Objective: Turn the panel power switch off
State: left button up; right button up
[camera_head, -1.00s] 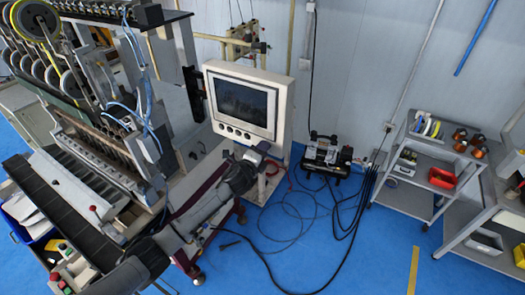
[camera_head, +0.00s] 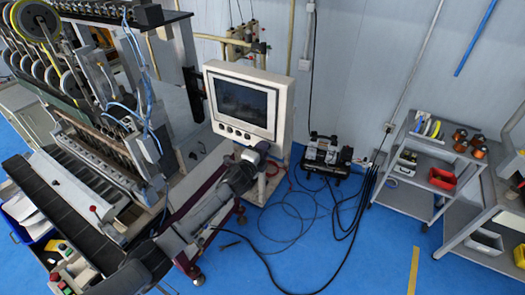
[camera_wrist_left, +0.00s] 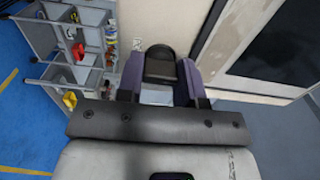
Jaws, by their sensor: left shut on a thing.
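The control panel (camera_head: 284,108) is a pale box with a dark screen, and dark round controls (camera_head: 232,131) line its lower edge. My left gripper (camera_head: 262,148) is at the panel's lower right corner. In the left wrist view, my left gripper (camera_wrist_left: 160,85) has its two purple-grey fingers on either side of a dark, rounded piece, which appears to be the power switch (camera_wrist_left: 163,65). The gripper is shut on it. The switch's setting cannot be read, and the gripper hides it in the head view. My right gripper is not in view.
The winding machine (camera_head: 100,140) stands close on the left, with blue hoses. A small black machine (camera_head: 327,155) and loose cables lie on the blue floor to the right. A grey shelf cart (camera_head: 407,197) stands farther right. The floor between is mostly open.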

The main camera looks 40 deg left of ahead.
pick_arm(q)
jog(key=o, duration=0.9)
jog(key=shift+o, duration=0.2)
jog(key=shift+s, duration=0.1)
jog(key=s+d+b, duration=0.2)
jog(key=s, duration=1.1)
jog(key=shift+s, duration=0.25)
